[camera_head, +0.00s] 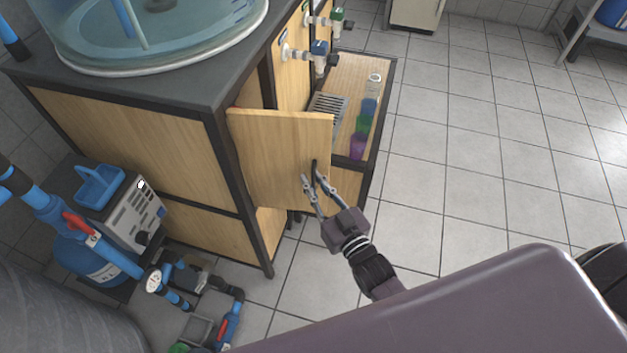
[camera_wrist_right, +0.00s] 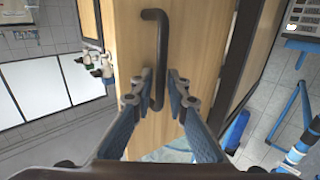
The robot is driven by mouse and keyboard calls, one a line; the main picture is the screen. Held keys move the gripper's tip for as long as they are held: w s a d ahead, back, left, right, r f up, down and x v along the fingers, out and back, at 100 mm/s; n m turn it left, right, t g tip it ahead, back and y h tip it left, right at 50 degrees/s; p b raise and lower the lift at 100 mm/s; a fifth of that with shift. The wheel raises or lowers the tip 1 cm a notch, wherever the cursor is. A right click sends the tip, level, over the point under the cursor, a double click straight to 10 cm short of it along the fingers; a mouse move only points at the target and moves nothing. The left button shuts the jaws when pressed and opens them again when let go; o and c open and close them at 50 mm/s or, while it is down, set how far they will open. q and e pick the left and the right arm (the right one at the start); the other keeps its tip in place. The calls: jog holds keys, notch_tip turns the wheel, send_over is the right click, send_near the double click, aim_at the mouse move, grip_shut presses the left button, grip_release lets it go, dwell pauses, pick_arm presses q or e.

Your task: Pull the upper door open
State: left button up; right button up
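The upper door (camera_head: 278,155) is a light wooden panel on the front of the rack, standing partly open, swung outward from the frame. Its dark bar handle (camera_head: 314,167) is near the door's right edge. In the right wrist view the handle (camera_wrist_right: 162,45) runs upright on the door face (camera_wrist_right: 195,45). My right gripper (camera_head: 313,187) is at the handle. In the wrist view its fingers (camera_wrist_right: 159,85) stand either side of the handle's lower part, with visible gaps, so it looks open around it. My left gripper is not in view.
A large clear tank (camera_head: 160,45) sits on the dark rack top (camera_head: 215,85). An open shelf (camera_head: 345,75) with bottles lies behind the door. A blue pump unit (camera_head: 95,255) and pipes stand at the lower left. The tiled floor (camera_head: 480,150) to the right is clear.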

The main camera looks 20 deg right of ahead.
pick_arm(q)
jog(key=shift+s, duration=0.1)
pick_arm(e)
jog(key=shift+c, duration=0.4)
jog(key=shift+c, duration=1.1)
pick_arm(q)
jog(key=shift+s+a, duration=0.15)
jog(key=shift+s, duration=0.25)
pick_arm(e)
grip_shut()
